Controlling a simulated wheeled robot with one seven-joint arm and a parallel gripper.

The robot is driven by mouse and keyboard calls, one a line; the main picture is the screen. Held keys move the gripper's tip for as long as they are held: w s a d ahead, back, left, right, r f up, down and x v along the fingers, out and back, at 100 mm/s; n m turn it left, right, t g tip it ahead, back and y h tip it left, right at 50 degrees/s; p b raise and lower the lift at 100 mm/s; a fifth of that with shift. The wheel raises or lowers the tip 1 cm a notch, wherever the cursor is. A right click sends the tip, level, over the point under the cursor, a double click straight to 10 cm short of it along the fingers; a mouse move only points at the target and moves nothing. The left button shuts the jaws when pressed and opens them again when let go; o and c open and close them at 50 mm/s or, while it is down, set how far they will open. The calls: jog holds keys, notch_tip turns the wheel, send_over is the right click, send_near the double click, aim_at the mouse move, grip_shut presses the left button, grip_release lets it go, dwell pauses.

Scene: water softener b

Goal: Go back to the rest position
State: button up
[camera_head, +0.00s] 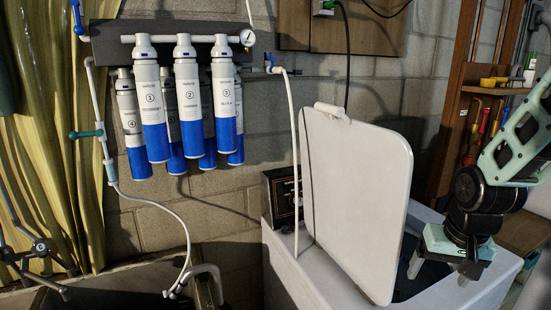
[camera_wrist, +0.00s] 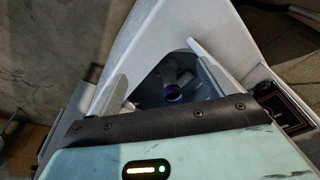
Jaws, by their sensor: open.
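My gripper (camera_head: 442,272) points down over the right part of the white softener tank (camera_head: 290,275), to the right of its raised white lid (camera_head: 355,200). In the wrist view, the two fingers of my gripper (camera_wrist: 163,82) stand apart with nothing between them. Beyond them shows the dark opening of the tank, with a round part with a blue-purple rim (camera_wrist: 173,93) inside. I cannot tell how far the fingertips are from the tank's rim.
A black control box (camera_head: 283,195) sits at the tank's back left. A white hose (camera_head: 295,150) runs down beside the lid. Blue-and-white filter cartridges (camera_head: 190,100) hang on the wall. A wooden tool shelf (camera_head: 465,110) stands behind my arm at the right.

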jog(key=s+a+f+n+g+b, duration=0.1)
jog(key=s+a+f+n+b, duration=0.1)
jog(key=s+a+n+b, duration=0.3)
jog(key=s+a+f+n+g+b, duration=0.1)
jog(key=s+a+f+n+b, duration=0.2)
jog(key=s+a, duration=0.8)
jog(key=a+n+b, duration=0.2)
jog(key=a+n, duration=0.1)
jog(key=a, duration=0.3)
jog(key=shift+s+n+y, duration=0.3)
jog(key=shift+s+y, duration=0.1)
